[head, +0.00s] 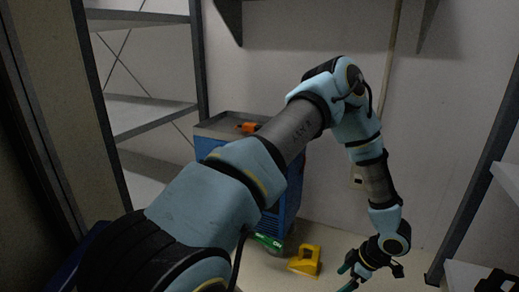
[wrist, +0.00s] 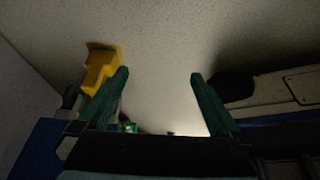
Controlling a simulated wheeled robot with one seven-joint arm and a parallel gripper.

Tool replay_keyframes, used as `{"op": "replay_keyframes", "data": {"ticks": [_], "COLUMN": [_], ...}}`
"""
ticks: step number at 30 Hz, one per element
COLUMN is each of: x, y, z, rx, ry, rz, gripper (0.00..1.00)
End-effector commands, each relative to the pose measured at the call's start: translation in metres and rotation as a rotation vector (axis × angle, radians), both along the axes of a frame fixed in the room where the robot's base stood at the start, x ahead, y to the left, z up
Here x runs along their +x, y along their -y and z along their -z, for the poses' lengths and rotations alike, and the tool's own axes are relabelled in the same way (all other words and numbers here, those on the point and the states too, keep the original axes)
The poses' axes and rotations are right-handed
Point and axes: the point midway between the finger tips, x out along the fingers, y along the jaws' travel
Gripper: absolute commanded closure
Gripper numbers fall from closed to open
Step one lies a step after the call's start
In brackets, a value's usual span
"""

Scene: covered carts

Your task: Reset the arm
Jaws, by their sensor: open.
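My gripper (head: 350,277) hangs at the end of my bent arm at the lower right of the head view, pointing down toward the floor. In the wrist view its two green fingers (wrist: 160,75) stand wide apart with nothing between them. A yellow object (head: 305,260) is on the floor to the left of my gripper in the head view. It also shows at the upper left of the wrist view (wrist: 102,68), beside and partly behind the left finger. My arm stretches across the middle of the head view.
A blue cart (head: 233,126) with an orange item (head: 248,127) on top stands by the back wall, partly hidden by my arm. A green item (head: 268,241) is low beside it. Metal shelves (head: 150,118) stand at left; a dark rack post (head: 478,150) and shelves are at right.

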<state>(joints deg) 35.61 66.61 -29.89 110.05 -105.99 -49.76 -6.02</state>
Motion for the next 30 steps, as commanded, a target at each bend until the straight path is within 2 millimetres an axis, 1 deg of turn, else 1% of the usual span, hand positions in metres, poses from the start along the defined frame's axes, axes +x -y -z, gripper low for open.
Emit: {"op": "replay_keyframes", "data": {"ticks": [1, 8, 11, 14, 17, 20, 23, 24, 26, 27, 29, 30], "x": [0.01, 0.041, 0.059, 0.08, 0.102, 0.124, 0.145, 0.151, 0.157, 0.157, 0.154, 0.149], "y": [0.0, 0.002, 0.003, 0.002, -0.001, -0.008, -0.023, -0.033, -0.05, -0.064, -0.086, -0.103], "z": [-0.008, -0.031, -0.047, -0.068, -0.095, -0.128, -0.175, -0.196, -0.226, -0.245, -0.272, -0.288], "rx": [-0.015, -0.085, -0.123, -0.169, -0.215, -0.262, -0.303, -0.316, -0.325, -0.325, -0.32, -0.311], "ry": [0.015, 0.057, 0.081, 0.11, 0.14, 0.168, 0.194, 0.199, 0.199, 0.192, 0.173, 0.154], "rz": [0.008, 0.079, 0.124, 0.184, 0.259, 0.354, 0.48, 0.542, 0.636, 0.699, 0.787, 0.841], "gripper": [0.0, 0.0, 0.0, 0.0, 0.0, 0.0, 0.0, 0.0, 0.0, 0.0, 0.0, 0.0]}}
